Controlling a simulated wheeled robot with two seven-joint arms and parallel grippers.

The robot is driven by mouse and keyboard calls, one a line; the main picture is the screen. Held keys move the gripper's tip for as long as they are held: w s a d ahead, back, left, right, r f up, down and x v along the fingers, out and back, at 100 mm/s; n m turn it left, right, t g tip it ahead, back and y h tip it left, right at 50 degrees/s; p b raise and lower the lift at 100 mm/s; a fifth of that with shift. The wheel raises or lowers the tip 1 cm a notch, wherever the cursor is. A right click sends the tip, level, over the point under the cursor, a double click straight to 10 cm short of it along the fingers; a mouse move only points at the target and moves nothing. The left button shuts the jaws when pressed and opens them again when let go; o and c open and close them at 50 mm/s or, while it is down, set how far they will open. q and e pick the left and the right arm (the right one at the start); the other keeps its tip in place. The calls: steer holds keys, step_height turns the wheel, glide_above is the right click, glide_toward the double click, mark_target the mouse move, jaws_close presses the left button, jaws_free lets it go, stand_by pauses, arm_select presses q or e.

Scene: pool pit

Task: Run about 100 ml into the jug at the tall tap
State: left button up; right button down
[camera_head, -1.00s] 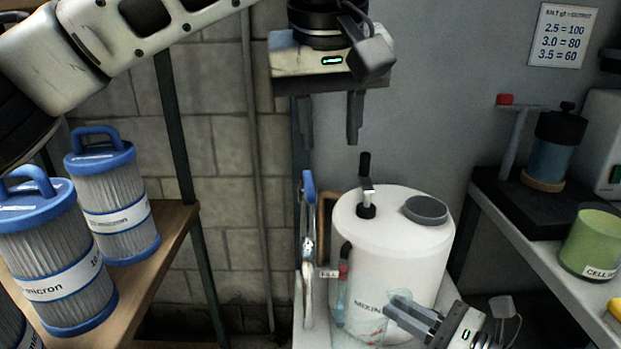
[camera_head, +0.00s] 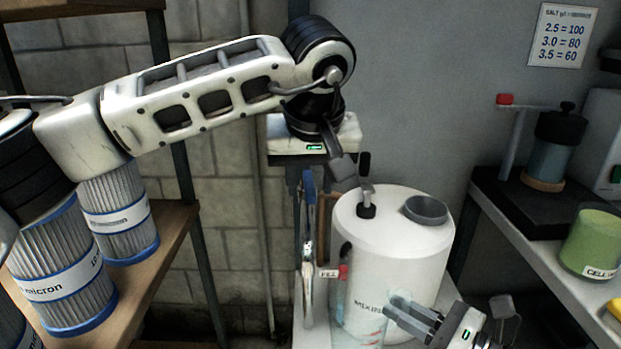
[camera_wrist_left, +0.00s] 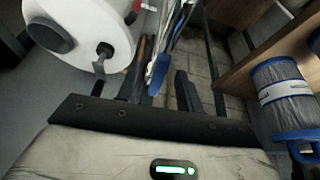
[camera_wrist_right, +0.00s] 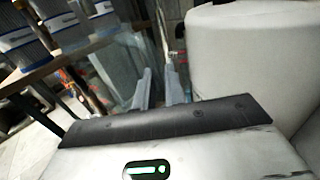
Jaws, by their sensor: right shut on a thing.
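A slim upright chrome fitting with a blue top (camera_head: 309,190), apparently the tall tap, stands left of the white tank. Its blue top also shows in the left wrist view (camera_wrist_left: 158,74). My left gripper (camera_head: 308,182) is open, pointing down, with its fingers either side of that blue top; contact cannot be told. The clear jug (camera_head: 366,322) is low before the tank and faint against it; its water level cannot be read. My right gripper (camera_head: 398,310) is shut on it from the right. The jug also shows in the right wrist view (camera_wrist_right: 118,72).
The white tank (camera_head: 400,260) has a black-handled fitting and a grey cap on top, and a red-marked tag on its left. Blue-ended filter cartridges (camera_head: 55,285) stand on the left shelf. A green cup (camera_head: 590,243) stands on the right bench.

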arm_select(q)
jaws_close()
steer(key=shift+d, duration=0.1)
steer(key=shift+w+d+n+g+y, duration=0.35)
steer(key=shift+w+d+n+y, duration=0.35)
steer(key=shift+n, duration=1.05)
steer(key=shift+w+d+n+g+y, duration=0.4)
steer(key=shift+d+n, duration=0.45)
steer(key=shift+n, duration=0.85)
steer(key=shift+w+d+n+g+y, duration=0.3)
steer(key=shift+d+n+y, duration=0.4)
steer(key=shift+n, duration=1.05)
steer(key=shift+w+d, duration=0.1)
steer(key=shift+d, duration=0.05)
